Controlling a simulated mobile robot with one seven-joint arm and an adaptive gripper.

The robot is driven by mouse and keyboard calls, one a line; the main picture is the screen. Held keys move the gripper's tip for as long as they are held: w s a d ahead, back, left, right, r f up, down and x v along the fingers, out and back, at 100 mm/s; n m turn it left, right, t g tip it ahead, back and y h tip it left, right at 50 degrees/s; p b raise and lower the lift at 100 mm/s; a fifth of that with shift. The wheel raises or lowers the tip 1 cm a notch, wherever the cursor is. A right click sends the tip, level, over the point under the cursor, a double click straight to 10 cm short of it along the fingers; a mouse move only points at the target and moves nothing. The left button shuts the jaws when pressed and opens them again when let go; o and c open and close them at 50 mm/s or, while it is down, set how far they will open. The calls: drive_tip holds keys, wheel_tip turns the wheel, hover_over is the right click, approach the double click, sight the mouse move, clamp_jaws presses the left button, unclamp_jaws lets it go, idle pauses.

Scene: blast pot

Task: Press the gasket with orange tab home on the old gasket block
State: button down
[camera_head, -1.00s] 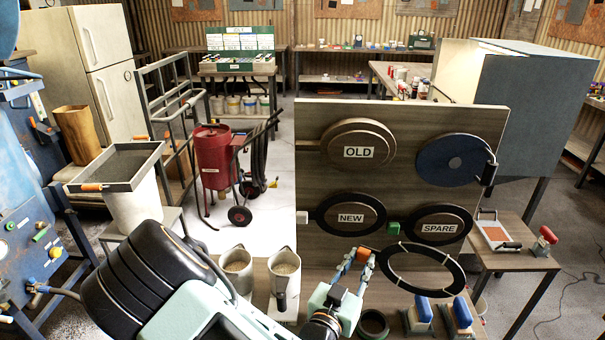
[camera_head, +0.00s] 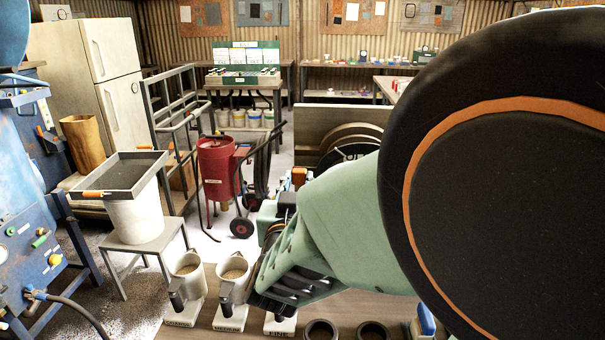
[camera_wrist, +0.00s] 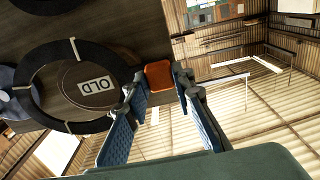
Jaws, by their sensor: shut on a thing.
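The gasket is a thin black ring (camera_wrist: 33,110) with an orange tab (camera_wrist: 159,74). My gripper (camera_wrist: 156,84) is shut on the tab, with one blue-padded finger on each side. In the wrist view the ring encircles much of the round block's OLD label (camera_wrist: 96,85), but looks slightly offset to the left. I cannot tell whether it sits around the block or just in front of it.
The board (camera_head: 318,118) is mostly behind my arm, which hides the NEW and SPARE blocks. Scoops with grain (camera_head: 235,270) stand on the bench below. A red blast pot (camera_head: 216,170) stands on the floor behind, left of the board.

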sight(301, 153)
drive_tip(key=shift+s+a+r, duration=0.1)
drive_tip(key=shift+a+r, duration=0.05)
drive_tip(key=shift+r, duration=0.75)
drive_tip(key=shift+w+b, duration=0.7)
drive_tip(key=shift+w, duration=1.7)
drive_tip(key=shift+w+b, duration=0.55)
drive_tip(key=shift+w, duration=0.55)
idle(1.2)
drive_tip(key=c, duration=1.6)
unclamp_jaws()
